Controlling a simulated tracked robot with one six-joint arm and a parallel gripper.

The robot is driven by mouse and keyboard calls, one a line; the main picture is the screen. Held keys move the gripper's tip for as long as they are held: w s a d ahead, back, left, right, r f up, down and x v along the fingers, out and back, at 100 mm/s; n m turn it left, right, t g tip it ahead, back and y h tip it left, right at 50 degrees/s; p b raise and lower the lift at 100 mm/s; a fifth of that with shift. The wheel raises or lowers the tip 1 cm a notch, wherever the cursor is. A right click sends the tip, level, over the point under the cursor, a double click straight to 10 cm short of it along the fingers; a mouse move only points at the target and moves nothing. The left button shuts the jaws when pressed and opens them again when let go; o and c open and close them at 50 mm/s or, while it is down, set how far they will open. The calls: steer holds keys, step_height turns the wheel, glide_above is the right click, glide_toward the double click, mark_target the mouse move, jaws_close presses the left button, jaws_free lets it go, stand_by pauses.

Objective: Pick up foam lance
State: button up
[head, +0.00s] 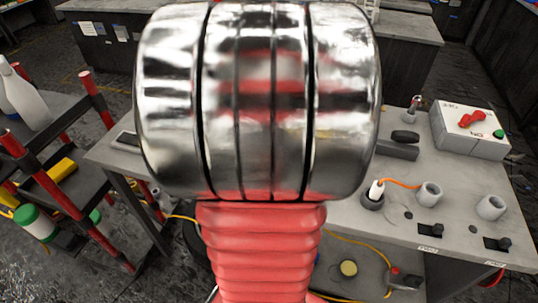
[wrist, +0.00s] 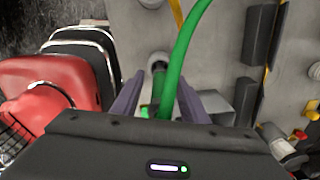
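In the wrist view, my gripper (wrist: 158,92) has its two dark purple fingers spread apart. A green hose (wrist: 190,45) curves down from the top and passes between or just beyond the fingers. A grey fitting with a dark end (wrist: 158,62) shows beside the hose, past the fingertips. It may be part of the foam lance, but I cannot tell; no thing is clearly recognisable as the lance. I see no contact between the fingers and the hose. In the head view my own arm fills the middle and hides my gripper.
In the head view, a grey bench (head: 460,230) holds round cups (head: 428,193), a white nozzle with an orange hose (head: 376,190) and a grey box (head: 470,128). A red-and-black rack (head: 60,190) stands left. A red object (wrist: 45,95) is left in the wrist view.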

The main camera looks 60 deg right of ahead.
jaws_close()
stand_by(0.3)
steer(key=shift+r, duration=0.15)
step_height(320, 180, up, 10)
steer(key=shift+f, duration=0.1)
stand_by(0.5)
steer(key=shift+s, duration=0.15)
stand_by(0.4)
